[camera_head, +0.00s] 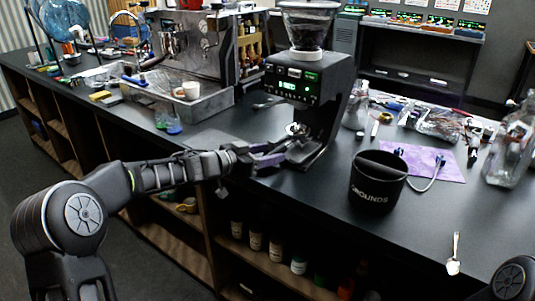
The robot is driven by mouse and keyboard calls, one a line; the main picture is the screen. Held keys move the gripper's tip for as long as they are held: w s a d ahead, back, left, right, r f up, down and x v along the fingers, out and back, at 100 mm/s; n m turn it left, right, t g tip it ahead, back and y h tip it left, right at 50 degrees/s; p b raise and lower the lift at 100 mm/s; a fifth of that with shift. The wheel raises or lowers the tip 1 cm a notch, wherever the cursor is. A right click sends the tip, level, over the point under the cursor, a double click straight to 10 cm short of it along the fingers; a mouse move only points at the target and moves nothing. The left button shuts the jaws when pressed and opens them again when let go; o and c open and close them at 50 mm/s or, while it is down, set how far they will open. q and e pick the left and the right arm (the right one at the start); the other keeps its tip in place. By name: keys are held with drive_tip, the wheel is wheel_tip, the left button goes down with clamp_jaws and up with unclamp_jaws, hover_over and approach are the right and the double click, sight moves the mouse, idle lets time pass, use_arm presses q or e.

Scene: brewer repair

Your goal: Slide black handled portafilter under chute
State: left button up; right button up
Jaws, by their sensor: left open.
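The black coffee grinder (318,92) stands on the dark counter, with a lit green display and a clear hopper of beans on top. A small metallic round part, which looks like the portafilter's basket (297,130), shows low at the grinder's front, below the chute area. Its black handle is hard to tell apart from my dark gripper. My left gripper (281,151) reaches in from the left, open, its fingers close to the grinder's base and just below the metallic part. Whether the fingers surround the handle or touch it is unclear. My right gripper is out of view.
A black grounds bin (378,181) stands right of the grinder, near a purple mat (424,161). A spoon (454,254) lies at the front right. An espresso machine (187,62) with a white cup (191,90) stands at the left. The front right counter is mostly clear.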

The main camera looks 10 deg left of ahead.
use_arm(q)
drive_tip(key=shift+f, duration=0.1)
drive_tip(key=shift+a, duration=0.1)
drive_tip(key=v, duration=0.7)
drive_tip(key=shift+s+a+r, duration=0.15)
drive_tip(key=shift+s+r, duration=0.05)
drive_tip(key=shift+s, duration=0.15)
